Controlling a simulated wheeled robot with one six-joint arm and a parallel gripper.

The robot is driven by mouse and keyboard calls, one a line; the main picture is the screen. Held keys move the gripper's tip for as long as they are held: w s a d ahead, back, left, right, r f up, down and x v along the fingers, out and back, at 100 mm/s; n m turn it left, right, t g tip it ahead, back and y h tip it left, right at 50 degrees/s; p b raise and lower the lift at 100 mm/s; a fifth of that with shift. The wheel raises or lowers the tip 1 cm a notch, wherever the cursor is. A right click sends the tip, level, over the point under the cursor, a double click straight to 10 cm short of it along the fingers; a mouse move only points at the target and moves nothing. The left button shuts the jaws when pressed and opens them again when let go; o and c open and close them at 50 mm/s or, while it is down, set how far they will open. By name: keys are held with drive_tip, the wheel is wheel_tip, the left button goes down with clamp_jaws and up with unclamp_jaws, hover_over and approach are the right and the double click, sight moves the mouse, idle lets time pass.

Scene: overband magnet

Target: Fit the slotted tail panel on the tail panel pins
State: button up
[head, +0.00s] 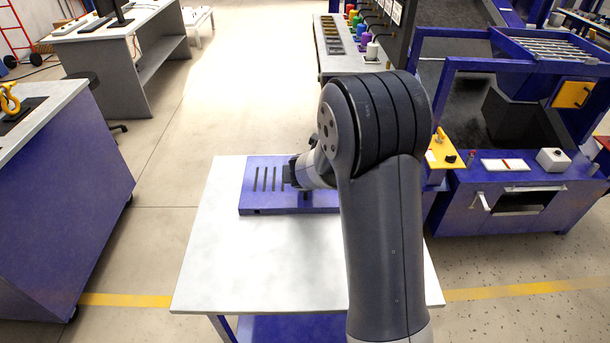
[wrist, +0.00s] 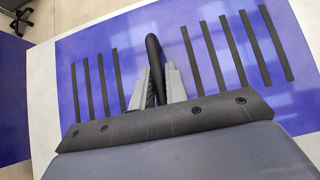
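The slotted tail panel (head: 262,201) is a flat blue-violet plate with rows of dark slots. It lies level at the white table's far side; I cannot tell whether it is fully resting there. In the wrist view the panel (wrist: 205,110) has slots on both sides of a black arched handle (wrist: 153,48). My gripper (wrist: 158,75) has its two grey fingers close on either side of the handle, seemingly shut on it. In the head view my gripper (head: 290,172) is partly hidden by my arm, which also covers the panel's right part. I cannot make out the tail panel pins.
The white table (head: 245,270) is clear in front of the panel. A blue machine frame (head: 520,205) with a yellow plate (head: 440,153) stands at the right. A bench with coloured items (head: 335,50) is behind. A blue cabinet (head: 70,190) stands left, with open floor between.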

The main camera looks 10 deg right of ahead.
drive_tip(key=o, duration=0.4)
drive_tip(key=shift+r, duration=0.15)
drive_tip(key=shift+r+p, duration=0.2)
drive_tip(key=shift+p, duration=0.1)
drive_tip(key=p+v, duration=0.3)
drive_tip(key=v, duration=0.8)
drive_tip(key=shift+s+r+p, duration=0.2)
drive_tip(key=shift+s+p, duration=0.15)
drive_tip(key=shift+s, duration=0.05)
drive_tip(key=shift+f, duration=0.1)
